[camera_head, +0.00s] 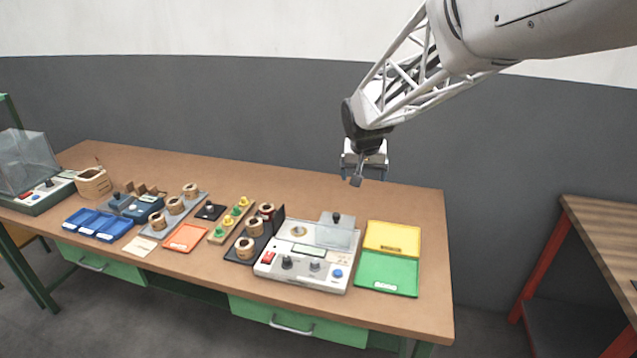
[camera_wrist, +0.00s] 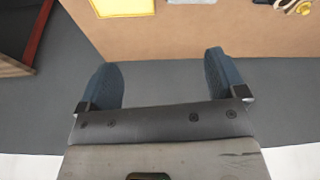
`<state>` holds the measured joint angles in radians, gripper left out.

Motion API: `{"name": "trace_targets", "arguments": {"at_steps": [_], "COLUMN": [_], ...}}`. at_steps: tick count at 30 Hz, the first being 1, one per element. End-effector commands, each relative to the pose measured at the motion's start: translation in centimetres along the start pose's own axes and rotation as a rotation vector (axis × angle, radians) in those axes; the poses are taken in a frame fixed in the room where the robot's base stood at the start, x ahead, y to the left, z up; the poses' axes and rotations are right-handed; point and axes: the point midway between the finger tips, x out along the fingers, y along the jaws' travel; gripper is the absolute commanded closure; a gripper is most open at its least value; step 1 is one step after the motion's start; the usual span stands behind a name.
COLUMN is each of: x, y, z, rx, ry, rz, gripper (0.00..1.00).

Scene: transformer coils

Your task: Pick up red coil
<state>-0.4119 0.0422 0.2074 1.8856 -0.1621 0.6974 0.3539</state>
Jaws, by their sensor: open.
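A small coil with dark red winding (camera_head: 266,210) stands at the back of a black holder (camera_head: 236,257) in the head view. Two coils with tan or copper-coloured winding stand in front of it, a middle one (camera_head: 254,226) and a front one (camera_head: 246,247). My gripper (camera_head: 363,173) is open and empty, high above the back right of the table, to the right of the red coil and well apart from it. In the wrist view its two blue-grey fingers (camera_wrist: 165,78) are spread with nothing between them. The red coil cannot be made out in the wrist view.
A white tester (camera_head: 305,260) with a clear cover stands right of the holder. Yellow (camera_head: 392,238) and green (camera_head: 387,274) trays lie at the right. An orange tray (camera_head: 185,237), blue bins (camera_head: 98,225) and more coils (camera_head: 175,205) are leftward. The table's back strip is clear.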

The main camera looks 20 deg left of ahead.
Motion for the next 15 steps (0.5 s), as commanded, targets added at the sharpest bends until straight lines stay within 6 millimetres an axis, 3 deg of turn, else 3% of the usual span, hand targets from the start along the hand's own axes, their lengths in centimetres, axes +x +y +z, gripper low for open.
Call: {"name": "trace_targets", "arguments": {"at_steps": [7, 15], "x": [4.9, 10.5], "y": [-6.7, -14.4], "z": [-3.8, -6.6], "rx": [-0.033, -0.064], "ry": [0.015, 0.031], "rz": [-0.015, -0.035], "gripper": [0.10, 0.10]}}
